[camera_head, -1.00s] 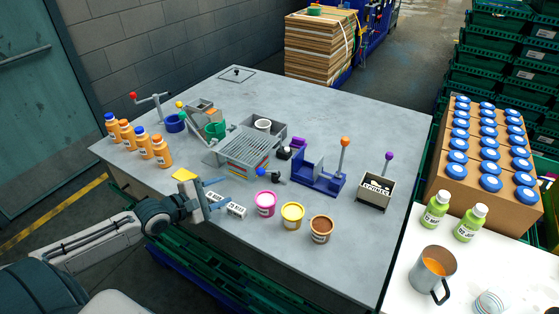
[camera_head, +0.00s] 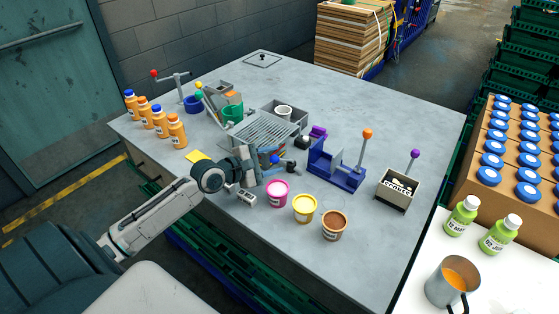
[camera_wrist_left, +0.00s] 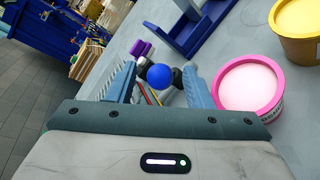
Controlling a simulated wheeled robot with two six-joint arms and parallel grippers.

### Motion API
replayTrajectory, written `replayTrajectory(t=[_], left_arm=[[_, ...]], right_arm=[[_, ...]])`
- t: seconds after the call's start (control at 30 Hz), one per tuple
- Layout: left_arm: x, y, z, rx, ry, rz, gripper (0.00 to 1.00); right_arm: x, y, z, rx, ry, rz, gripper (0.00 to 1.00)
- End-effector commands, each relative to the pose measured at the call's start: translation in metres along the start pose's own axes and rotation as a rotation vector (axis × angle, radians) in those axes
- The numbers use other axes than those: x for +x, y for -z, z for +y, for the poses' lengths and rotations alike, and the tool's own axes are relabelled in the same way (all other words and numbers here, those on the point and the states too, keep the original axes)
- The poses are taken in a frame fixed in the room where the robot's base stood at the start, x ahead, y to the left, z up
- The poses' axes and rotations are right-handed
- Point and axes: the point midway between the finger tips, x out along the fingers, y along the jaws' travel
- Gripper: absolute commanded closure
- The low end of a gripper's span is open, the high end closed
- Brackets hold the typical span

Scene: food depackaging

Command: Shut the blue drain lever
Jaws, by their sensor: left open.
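The blue drain lever shows as a round blue knob (camera_head: 274,159) with a dark stem, at the near right corner of the grey slatted drain tray (camera_head: 262,137). In the left wrist view the knob (camera_wrist_left: 160,76) lies between the two blue fingertips, with a black part just right of it. My left gripper (camera_head: 275,166) is open and reaches in from the left at the knob. I cannot tell whether a finger touches it. My right gripper is not in view.
A pink tub (camera_head: 277,193), a yellow tub (camera_head: 304,208) and a brown tub (camera_head: 334,225) stand just right of the gripper. A blue press (camera_head: 337,167) with an orange-knobbed lever is beyond. Several orange bottles (camera_head: 160,121) stand at left. The table's front right is clear.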

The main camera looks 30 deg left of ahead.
Motion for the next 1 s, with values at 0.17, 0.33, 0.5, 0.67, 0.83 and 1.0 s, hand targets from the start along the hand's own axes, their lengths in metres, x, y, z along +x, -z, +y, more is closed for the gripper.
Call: replayTrajectory(t=[0.17, 0.33, 0.5, 0.67, 0.83, 1.0], left_arm=[[0.019, 0.0, 0.001, -0.003, -0.003, 0.0, 0.54], [0.027, 0.0, 0.001, -0.001, -0.001, -0.001, 0.54], [0.029, 0.0, 0.0, 0.0, 0.0, 0.0, 0.54], [0.029, 0.0, 0.0, 0.0, 0.0, 0.0, 0.6], [0.029, 0.0, 0.0, 0.0, 0.0, 0.0, 0.93], [0.029, 0.0, 0.0, 0.0, 0.0, 0.0, 1.0]], right_arm=[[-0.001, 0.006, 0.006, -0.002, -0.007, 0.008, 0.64], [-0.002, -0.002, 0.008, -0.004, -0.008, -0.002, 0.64], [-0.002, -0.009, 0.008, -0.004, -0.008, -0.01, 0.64], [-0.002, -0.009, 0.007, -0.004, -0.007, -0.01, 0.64], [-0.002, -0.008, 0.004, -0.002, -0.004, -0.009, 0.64], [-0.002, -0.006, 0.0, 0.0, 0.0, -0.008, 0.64]])
